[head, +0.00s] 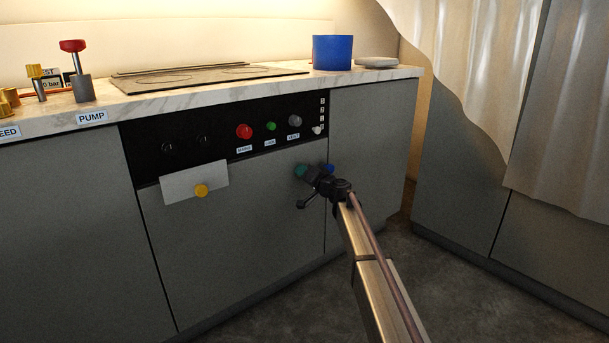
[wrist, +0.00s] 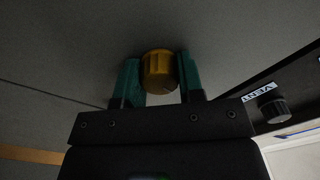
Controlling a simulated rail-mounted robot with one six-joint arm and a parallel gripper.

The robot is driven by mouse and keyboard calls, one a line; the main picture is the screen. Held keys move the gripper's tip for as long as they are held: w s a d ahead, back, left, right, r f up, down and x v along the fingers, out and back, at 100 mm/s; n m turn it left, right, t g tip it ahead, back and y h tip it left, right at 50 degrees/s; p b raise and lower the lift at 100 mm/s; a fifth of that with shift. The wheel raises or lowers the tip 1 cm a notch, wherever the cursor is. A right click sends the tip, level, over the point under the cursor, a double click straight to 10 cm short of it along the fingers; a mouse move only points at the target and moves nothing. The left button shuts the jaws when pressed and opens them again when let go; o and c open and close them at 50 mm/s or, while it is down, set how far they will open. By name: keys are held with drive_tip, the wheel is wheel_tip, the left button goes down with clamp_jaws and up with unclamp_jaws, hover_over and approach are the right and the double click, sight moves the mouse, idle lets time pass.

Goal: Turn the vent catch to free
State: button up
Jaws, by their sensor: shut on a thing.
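A ribbed yellow-gold knob (wrist: 159,70) stands between the two teal fingers of my gripper (wrist: 160,82) in the wrist view. The fingers touch it on both sides, and the gripper is shut on it. It appears to be the vent catch, since a label reading VENT (wrist: 260,92) shows nearby, upside down, beside a dark knob (wrist: 274,110). In the head view my gripper (head: 314,169) is at the grey cabinet front (head: 265,215), below the right end of the black panel. The held knob is hidden there, and its turn position cannot be told.
The black panel (head: 220,132) carries red (head: 244,131), green (head: 271,126) and grey (head: 294,121) knobs. A white plate with another yellow knob (head: 201,190) is on the front at left. A blue pot (head: 332,52) stands on the marble counter (head: 215,94). The floor at right is clear.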

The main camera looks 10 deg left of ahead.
drive_tip(key=m, duration=0.8)
drive_tip(key=shift+m, duration=0.4)
drive_tip(key=m, duration=0.7)
drive_tip(key=shift+f+m, duration=0.1)
drive_tip(key=shift+m, duration=0.2)
drive_tip(key=o, duration=0.9)
drive_tip(key=v, duration=1.1)
